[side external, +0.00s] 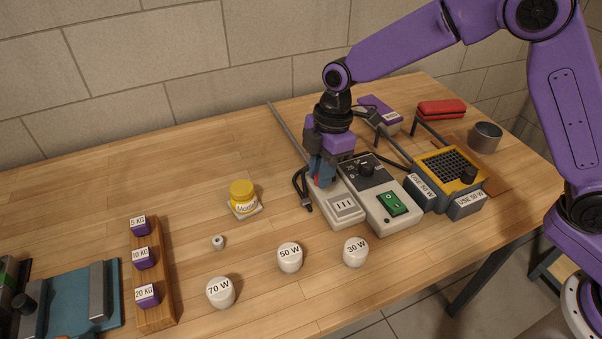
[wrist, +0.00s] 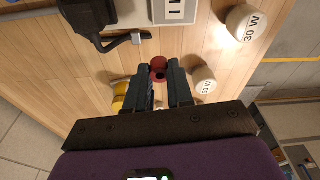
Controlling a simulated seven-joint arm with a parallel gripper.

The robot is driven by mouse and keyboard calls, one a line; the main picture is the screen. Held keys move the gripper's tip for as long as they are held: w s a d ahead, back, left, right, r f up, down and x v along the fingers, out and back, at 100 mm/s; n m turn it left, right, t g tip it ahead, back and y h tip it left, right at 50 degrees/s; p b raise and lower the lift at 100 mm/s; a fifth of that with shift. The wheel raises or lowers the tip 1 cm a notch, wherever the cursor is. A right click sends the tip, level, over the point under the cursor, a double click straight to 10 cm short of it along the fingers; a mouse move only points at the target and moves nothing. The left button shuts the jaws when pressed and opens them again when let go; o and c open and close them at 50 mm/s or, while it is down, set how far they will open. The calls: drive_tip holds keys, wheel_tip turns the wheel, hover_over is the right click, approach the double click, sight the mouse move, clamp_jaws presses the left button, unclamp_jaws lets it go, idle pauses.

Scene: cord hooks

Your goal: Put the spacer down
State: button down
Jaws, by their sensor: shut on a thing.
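My gripper (side external: 321,174) is above the left end of the grey outlet strip (side external: 345,208), near the black cord. In the wrist view its two fingers (wrist: 159,76) are shut on a small red ring-shaped piece with a dark hole, the spacer (wrist: 158,64). In the side view the fingers hide most of the spacer, and only a little red shows. I cannot tell from the side view how far it is above the strip or table. A small pale ring (side external: 218,242) lies on the table, apart from the gripper.
White pieces marked 70 W (side external: 220,292), 50 W (side external: 289,257) and 30 W (side external: 355,251) stand in front. A yellow-lidded jar (side external: 242,196) is to the left. A switch box (side external: 378,192) stands right of the strip. Bare wood lies between jar and strip.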

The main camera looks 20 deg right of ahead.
drive_tip(key=s+d+r, duration=0.3)
drive_tip(key=s, duration=0.2)
drive_tip(key=w+d+r+m, duration=0.2)
drive_tip(key=w+d+m, duration=0.1)
drive_tip(key=d, duration=0.6)
drive_tip(key=w+d+r+m+t, duration=0.1)
drive_tip(key=w+d+r+m, duration=0.2)
drive_tip(key=d, duration=0.6)
drive_tip(key=w+d+r+m, duration=0.1)
drive_tip(key=w+d+m, duration=0.3)
drive_tip(key=d, duration=0.6)
hover_over(390, 118)
drive_tip(key=s, duration=0.2)
drive_tip(key=shift+m+h, duration=0.3)
drive_tip(key=f, duration=0.8)
drive_tip(key=shift+w+d+f, duration=0.2)
drive_tip(key=shift+w+f, duration=0.05)
drive_tip(key=shift+f, duration=0.05)
drive_tip(key=shift+w+f, duration=0.6)
drive_tip(key=shift+f, duration=1.65)
drive_tip(key=shift+f, duration=0.1)
